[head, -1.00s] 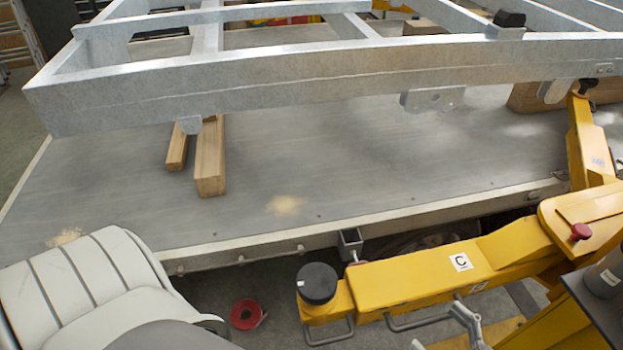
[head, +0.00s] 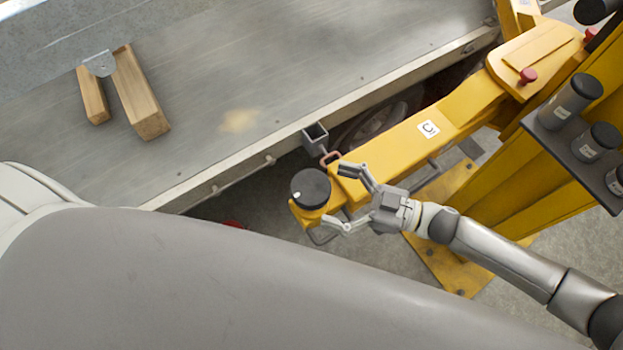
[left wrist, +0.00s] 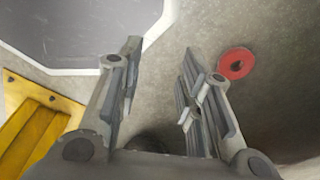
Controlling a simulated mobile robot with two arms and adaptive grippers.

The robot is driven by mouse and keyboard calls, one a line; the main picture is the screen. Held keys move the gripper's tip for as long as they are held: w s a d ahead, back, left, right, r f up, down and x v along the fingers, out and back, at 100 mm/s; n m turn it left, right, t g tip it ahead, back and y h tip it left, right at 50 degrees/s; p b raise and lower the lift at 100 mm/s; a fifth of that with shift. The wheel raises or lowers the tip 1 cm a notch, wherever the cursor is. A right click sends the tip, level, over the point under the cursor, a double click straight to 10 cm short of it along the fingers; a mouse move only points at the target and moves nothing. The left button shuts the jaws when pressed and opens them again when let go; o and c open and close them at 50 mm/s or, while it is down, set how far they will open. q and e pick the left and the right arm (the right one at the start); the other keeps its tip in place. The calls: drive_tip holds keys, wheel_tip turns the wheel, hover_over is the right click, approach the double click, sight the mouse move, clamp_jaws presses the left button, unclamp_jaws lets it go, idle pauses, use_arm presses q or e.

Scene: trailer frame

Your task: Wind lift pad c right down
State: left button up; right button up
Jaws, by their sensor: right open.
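Lift pad c is a black round pad (head: 311,187) on the end of the yellow arm marked C (head: 400,146). A small white mark shows on its rim. My right gripper (head: 335,197) is open, its fingers pointing at the pad from the right in the head view. One fingertip is above and right of the pad, the other below it. I cannot tell whether they touch it or how high they are. My left gripper (left wrist: 160,75) is open and empty in the left wrist view, above the floor. It is not in the head view.
The trailer bed edge (head: 243,164) runs close behind the pad, with a square metal socket (head: 315,136) on it. Wooden blocks (head: 138,92) lie on the bed. Black capped cylinders (head: 570,102) stand on the yellow frame at right. A red disc (left wrist: 236,63) lies on the floor.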

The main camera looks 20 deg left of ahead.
sight(312, 188)
drive_tip(key=a+p, duration=0.1)
drive_tip(key=a, duration=0.3)
drive_tip(key=shift+a, duration=0.35)
use_arm(q)
drive_tip(key=a, duration=0.1)
drive_tip(key=a+r, duration=0.1)
drive_tip(key=a, duration=0.1)
drive_tip(key=shift+a+r, duration=0.15)
use_arm(e)
drive_tip(key=shift+a, duration=0.15)
drive_tip(key=shift+c, duration=0.9)
drive_tip(key=c, duration=0.9)
use_arm(q)
drive_tip(key=shift+d, duration=0.6)
use_arm(e)
drive_tip(key=shift+o, duration=0.2)
drive_tip(key=shift+s, duration=0.1)
use_arm(q)
drive_tip(key=shift+r, duration=0.1)
drive_tip(key=shift+a+r, duration=0.1)
use_arm(e)
drive_tip(key=shift+m+t, duration=0.3)
drive_tip(key=shift+t, duration=0.2)
